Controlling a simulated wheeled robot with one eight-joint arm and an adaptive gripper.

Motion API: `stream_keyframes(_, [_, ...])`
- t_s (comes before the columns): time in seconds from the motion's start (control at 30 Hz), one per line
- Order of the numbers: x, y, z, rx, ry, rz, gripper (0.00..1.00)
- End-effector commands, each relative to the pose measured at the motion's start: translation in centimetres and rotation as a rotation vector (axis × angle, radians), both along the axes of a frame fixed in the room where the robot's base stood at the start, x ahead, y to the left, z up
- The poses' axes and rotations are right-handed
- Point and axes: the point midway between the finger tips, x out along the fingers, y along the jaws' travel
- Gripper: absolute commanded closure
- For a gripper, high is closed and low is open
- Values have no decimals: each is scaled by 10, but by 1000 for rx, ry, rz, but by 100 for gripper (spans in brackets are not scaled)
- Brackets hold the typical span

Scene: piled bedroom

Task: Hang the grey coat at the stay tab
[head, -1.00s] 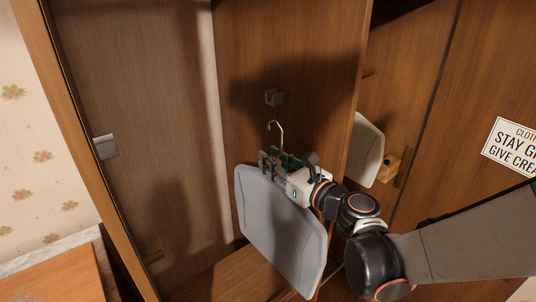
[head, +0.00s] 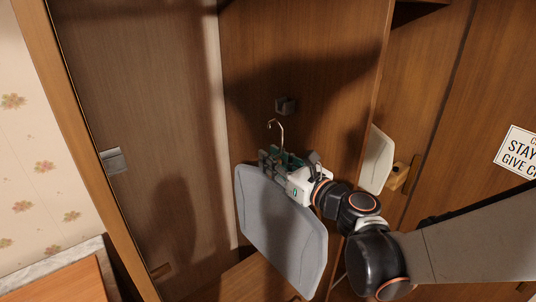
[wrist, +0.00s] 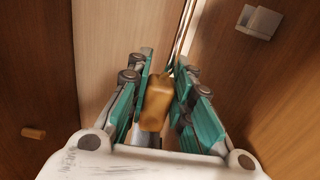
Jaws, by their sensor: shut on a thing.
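The grey coat (head: 280,232) is a flat grey shape hanging tilted below my gripper (head: 280,160) in the head view. My gripper is shut on the hanger's wooden neck, which shows as a tan block (wrist: 157,102) between the green fingers in the wrist view. The thin metal hanger hook (head: 281,133) sticks up above the fingers, free. A small grey bracket (head: 286,105) is on the wardrobe panel just above and right of the hook tip, apart from it in the picture; it also shows in the wrist view (wrist: 258,20). I cannot tell whether this is the stay tab.
A pale, flat garment-like shape (head: 377,160) hangs right of the panel edge, near a wooden peg (head: 399,178). A partly cut-off sign (head: 518,152) is at the right. A wooden surface (head: 55,283) is at lower left.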

Motion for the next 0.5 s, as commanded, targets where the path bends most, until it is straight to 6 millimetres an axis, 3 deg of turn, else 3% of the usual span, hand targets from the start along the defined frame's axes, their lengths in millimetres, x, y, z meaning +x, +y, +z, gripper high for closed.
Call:
stream_keyframes(0.27, [1, 0, 52, 1, 1, 0, 100])
stream_keyframes(0.5, [2, 0, 111, 1, 1, 0, 100])
